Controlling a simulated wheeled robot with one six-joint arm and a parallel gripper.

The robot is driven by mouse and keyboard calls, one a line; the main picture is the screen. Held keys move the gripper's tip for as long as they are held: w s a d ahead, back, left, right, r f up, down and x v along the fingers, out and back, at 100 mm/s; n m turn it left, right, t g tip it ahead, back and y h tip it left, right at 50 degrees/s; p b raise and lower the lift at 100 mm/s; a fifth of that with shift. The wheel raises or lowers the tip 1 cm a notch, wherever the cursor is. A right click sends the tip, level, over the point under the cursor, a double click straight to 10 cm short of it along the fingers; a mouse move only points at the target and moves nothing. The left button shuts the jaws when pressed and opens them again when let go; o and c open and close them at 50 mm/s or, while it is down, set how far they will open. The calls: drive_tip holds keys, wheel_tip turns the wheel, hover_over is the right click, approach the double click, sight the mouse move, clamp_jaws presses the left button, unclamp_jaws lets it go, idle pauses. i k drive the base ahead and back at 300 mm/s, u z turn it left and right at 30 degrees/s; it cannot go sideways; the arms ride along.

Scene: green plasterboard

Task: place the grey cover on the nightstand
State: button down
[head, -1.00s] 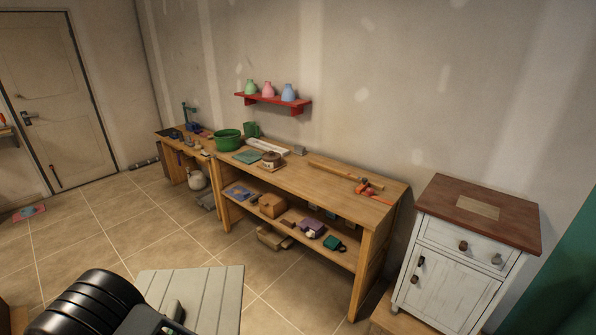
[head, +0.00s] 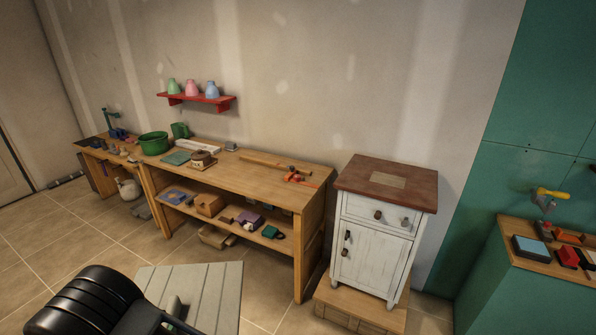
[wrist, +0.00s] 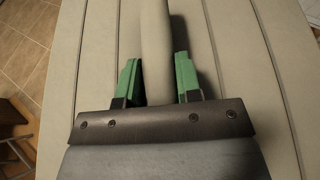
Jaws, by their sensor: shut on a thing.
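The grey cover (head: 208,290) is a flat slatted panel, low in the head view in front of the workbench. In the wrist view the grey cover (wrist: 245,50) fills most of the picture. My gripper (head: 172,318) is over it, partly hidden by my arm in the head view. In the wrist view the green fingers of my gripper (wrist: 157,80) are shut on the cover's grey bar-like handle. The white nightstand (head: 368,255) stands right of the workbench, apart from the cover. Its brown top (head: 355,174) bears only a flat beige rectangle (head: 388,180).
The wooden workbench (head: 262,183), left of the nightstand, holds pots and tools. A low wooden platform (head: 335,302) is at the nightstand's foot. At right a green cabinet (head: 520,295) bears several tools. Open tiled floor (head: 95,245) lies at left.

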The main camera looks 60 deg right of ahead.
sight(389, 177)
drive_tip(key=z, duration=1.75)
